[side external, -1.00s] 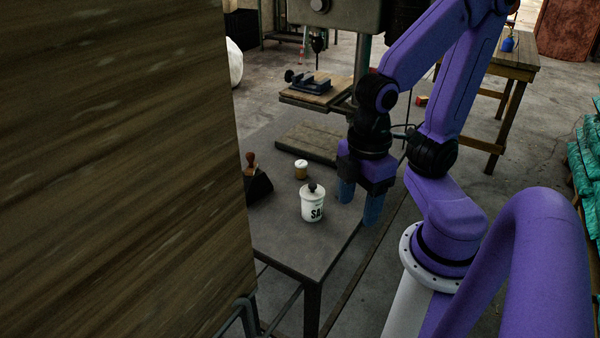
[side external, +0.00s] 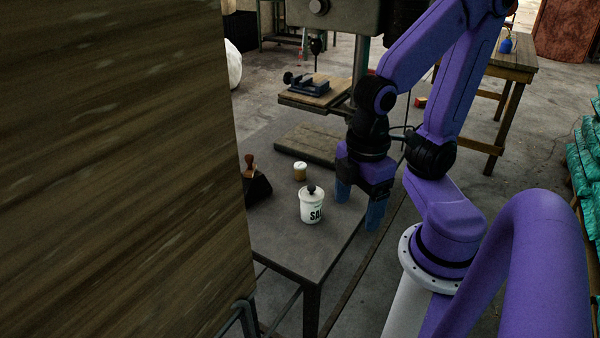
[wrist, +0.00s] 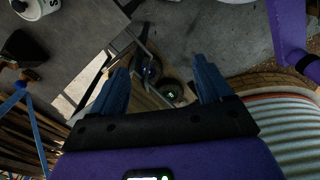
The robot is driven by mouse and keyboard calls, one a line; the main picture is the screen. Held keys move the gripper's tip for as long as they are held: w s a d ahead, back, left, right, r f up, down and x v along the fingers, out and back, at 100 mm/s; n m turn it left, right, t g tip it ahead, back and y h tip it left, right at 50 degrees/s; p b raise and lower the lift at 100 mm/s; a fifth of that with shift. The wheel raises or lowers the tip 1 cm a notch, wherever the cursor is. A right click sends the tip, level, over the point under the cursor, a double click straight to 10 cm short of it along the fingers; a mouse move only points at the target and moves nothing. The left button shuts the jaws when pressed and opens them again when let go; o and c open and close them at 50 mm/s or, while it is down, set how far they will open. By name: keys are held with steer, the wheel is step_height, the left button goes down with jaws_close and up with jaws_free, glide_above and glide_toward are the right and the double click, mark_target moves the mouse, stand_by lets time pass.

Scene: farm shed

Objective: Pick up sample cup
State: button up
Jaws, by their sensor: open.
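A white lidded cup (side external: 311,208) with a black knob and dark lettering starting "SA" stands upright on the grey table (side external: 290,240). Part of it shows at the top left edge of the wrist view (wrist: 38,8). A smaller brown cup with a pale lid (side external: 300,171) stands behind it; I cannot tell for certain which is the sample cup. My gripper (side external: 359,203) is open with blue fingers pointing down, to the right of the white cup and apart from it, by the table's right edge. In the wrist view, nothing is held between the fingers (wrist: 161,66).
A dark block with a brown-handled stamp (side external: 253,180) is left of the cups. A wooden board (side external: 312,142) lies at the back of the table, near a drill press with a vise (side external: 307,83). A large wooden panel (side external: 110,170) blocks the left of the side view.

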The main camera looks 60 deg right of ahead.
steer(key=w+r+m+t+y, duration=0.1)
steer(key=w+m+t, duration=0.35)
steer(key=w, duration=1.55)
steer(key=w+d+f+m+t, duration=0.2)
steer(key=w+d+f+m, duration=0.15)
steer(key=w, duration=0.55)
steer(key=w+d+f+m+t, duration=0.15)
steer(key=w+d+m, duration=0.3)
steer(key=w, duration=0.45)
steer(key=m+g+h, duration=0.1)
steer(key=m+h, duration=1)
steer(key=h, duration=0.1)
glide_above(301, 165)
steer(key=s+a, duration=0.1)
steer(key=a, duration=0.1)
step_height(301, 165, down, 18)
steer(key=shift+a+f, duration=0.1)
steer(key=shift+f, duration=2.5)
steer(key=x, duration=0.3)
steer(key=shift+f, duration=0.45)
steer(key=shift+x, duration=1)
